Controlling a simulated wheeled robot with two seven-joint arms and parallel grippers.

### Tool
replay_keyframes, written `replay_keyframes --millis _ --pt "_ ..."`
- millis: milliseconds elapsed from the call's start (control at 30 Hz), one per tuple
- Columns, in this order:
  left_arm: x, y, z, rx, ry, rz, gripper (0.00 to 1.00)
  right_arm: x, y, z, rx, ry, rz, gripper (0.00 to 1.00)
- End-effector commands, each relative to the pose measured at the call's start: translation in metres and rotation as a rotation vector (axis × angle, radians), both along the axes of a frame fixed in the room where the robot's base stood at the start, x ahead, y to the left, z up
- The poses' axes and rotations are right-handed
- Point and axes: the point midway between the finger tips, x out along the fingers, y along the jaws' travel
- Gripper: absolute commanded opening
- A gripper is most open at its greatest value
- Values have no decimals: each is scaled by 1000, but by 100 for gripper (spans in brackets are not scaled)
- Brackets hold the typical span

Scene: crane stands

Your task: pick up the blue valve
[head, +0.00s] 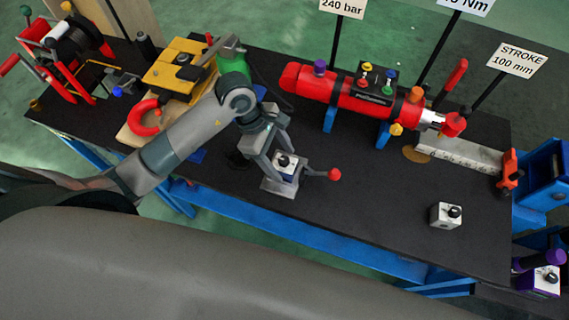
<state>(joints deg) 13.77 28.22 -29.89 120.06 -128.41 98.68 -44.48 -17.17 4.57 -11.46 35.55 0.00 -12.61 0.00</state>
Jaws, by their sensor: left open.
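My right gripper is not in view.
A white block with a black knob (446,216) stands on the bench at right; a purple one (541,281) is at the lower right corner. A red cylinder (350,98) lies behind the gripper. A yellow device (180,68) and red hose (143,118) are left. Bare bench (385,205) lies right of the lever.

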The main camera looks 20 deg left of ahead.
Motion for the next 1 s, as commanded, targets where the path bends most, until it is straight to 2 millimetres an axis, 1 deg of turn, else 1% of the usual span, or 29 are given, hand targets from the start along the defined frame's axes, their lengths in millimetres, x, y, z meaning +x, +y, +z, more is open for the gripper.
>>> replay_keyframes --millis 33,133,300,733,767,800,867,900,1000 --pt "0 -4 -1 -1 6 1 61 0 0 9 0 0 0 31" --pt "0 -8 -14 -2 4 1 61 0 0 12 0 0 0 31" --pt "0 -10 -24 1 1 0 61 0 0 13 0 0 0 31" --pt "1 -10 -24 0 0 0 61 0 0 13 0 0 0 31" --pt "1 -10 -24 1 0 0 56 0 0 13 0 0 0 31" --pt "1 -10 -24 0 0 0 47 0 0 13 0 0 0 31" --pt "1 -10 -24 0 0 0 32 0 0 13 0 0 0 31" --pt "1 -10 -24 0 0 0 23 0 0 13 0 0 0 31" --pt "0 -10 -24 0 0 0 0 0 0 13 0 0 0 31"
